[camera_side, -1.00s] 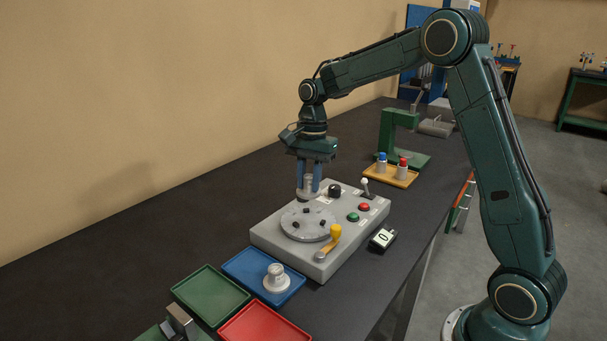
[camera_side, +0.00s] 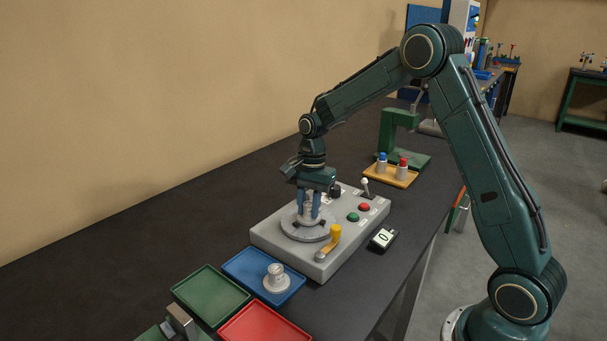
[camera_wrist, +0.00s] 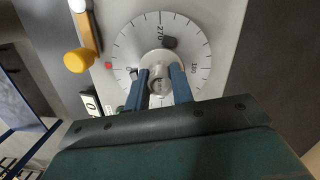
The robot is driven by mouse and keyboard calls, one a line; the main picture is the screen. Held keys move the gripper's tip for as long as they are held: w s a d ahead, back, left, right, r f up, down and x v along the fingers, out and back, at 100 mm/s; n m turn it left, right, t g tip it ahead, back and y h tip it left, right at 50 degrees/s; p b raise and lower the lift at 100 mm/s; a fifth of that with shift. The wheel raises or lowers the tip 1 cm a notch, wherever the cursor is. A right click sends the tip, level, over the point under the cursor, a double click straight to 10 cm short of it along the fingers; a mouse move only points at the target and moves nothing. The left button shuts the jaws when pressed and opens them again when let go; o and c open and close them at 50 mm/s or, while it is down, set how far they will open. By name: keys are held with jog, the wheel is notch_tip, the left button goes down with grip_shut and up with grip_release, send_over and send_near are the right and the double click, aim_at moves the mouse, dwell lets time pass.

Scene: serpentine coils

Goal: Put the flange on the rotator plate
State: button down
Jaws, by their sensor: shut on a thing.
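My gripper (camera_side: 309,208) is shut on a grey flange with a round base and a narrower hub. In the wrist view the flange (camera_wrist: 158,86) sits between the two blue fingers, its hub gripped and its base partly hidden by them. The rotator plate (camera_side: 309,237) is a grey disc on top of a grey control box. In the wrist view the rotator plate (camera_wrist: 128,45) shows a degree scale and a dark clamp. The flange is upright over the middle of the plate; I cannot tell whether its base touches it.
A second flange (camera_side: 277,279) stands in a blue tray (camera_side: 243,262), with green (camera_side: 207,296) and red (camera_side: 262,326) trays beside it. The box carries a yellow-handled lever (camera_side: 334,235), buttons and a toggle. A small counter (camera_side: 383,238) lies to its right. Open table is left.

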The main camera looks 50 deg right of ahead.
jog(key=shift+f, duration=0.2)
jog(key=c, duration=1.2)
grip_release()
jog(key=shift+f, duration=0.1)
notch_tip(320, 180, up, 12)
jog(key=d, duration=0.1)
jog(key=shift+w+d, duration=0.15)
jog(key=shift+d, duration=0.05)
